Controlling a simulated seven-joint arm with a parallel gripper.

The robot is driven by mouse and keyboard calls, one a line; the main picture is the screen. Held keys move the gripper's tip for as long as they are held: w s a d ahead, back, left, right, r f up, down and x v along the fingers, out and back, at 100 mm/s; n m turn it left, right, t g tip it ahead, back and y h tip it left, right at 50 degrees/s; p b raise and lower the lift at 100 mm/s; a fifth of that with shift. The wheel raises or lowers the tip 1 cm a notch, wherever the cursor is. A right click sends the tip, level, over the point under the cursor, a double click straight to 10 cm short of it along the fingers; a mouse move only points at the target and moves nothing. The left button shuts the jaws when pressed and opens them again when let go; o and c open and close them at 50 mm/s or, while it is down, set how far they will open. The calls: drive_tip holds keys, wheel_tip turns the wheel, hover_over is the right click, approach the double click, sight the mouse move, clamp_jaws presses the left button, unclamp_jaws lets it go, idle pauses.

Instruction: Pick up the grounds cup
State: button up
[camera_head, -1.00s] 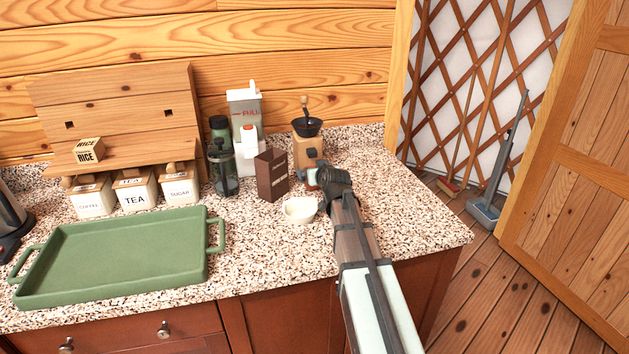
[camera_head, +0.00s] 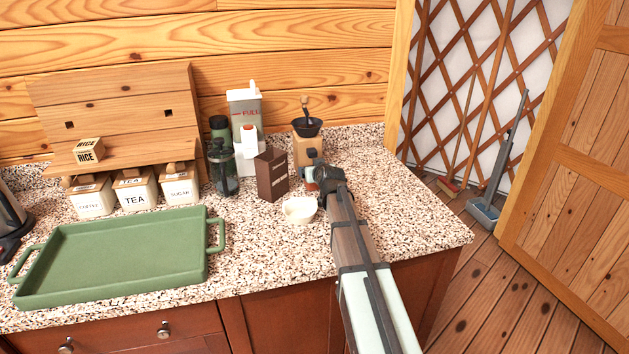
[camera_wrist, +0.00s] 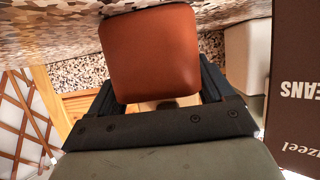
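The grounds cup appears to be the small reddish-brown cup (camera_wrist: 150,50), which fills the upper middle of the wrist view. In the head view only a sliver of it (camera_head: 309,186) shows beside my gripper, in front of the wooden coffee grinder (camera_head: 306,150). My gripper (camera_head: 322,177) is low over the counter at the cup. In the wrist view the dark fingers of my gripper (camera_wrist: 158,98) are spread, one on each side of the cup. The cup hides part of the fingers, and I cannot tell whether they touch it.
A dark brown beans box (camera_head: 272,174) stands close by, left of my gripper. A white cup (camera_head: 300,210) is in front of it. A French press (camera_head: 222,168) and white dispenser (camera_head: 245,120) stand behind. A green tray (camera_head: 120,292) lies left. The counter's right side is clear.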

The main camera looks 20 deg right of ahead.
drive_tip(key=c, duration=0.7)
drive_tip(key=shift+o, duration=0.2)
drive_tip(key=shift+r, duration=0.1)
drive_tip(key=shift+r, duration=0.25)
drive_tip(key=w+d, duration=0.2)
drive_tip(key=d, duration=2)
drive_tip(key=w+d, duration=0.2)
drive_tip(key=d, duration=2.1)
drive_tip(key=shift+w+r, duration=0.2)
drive_tip(key=shift+r, duration=0.2)
drive_tip(key=shift+a, duration=0.1)
drive_tip(key=s+a+r+n+g+y, duration=0.1)
drive_tip(key=s+a, duration=0.6)
drive_tip(key=a, duration=1.1)
drive_tip(key=s+a+r+n+g+y, duration=0.1)
drive_tip(key=s+a+r+n+y, duration=0.3)
drive_tip(key=a, duration=1.5)
drive_tip(key=s+a+r+n+g+y, duration=0.2)
drive_tip(key=s+a, duration=1)
drive_tip(key=a, duration=0.7)
drive_tip(key=r+n+y, duration=0.1)
drive_tip(key=n+y, duration=0.1)
drive_tip(key=shift+a+y, duration=0.2)
drive_tip(key=shift+y, duration=0.1)
drive_tip(key=shift+s, duration=0.1)
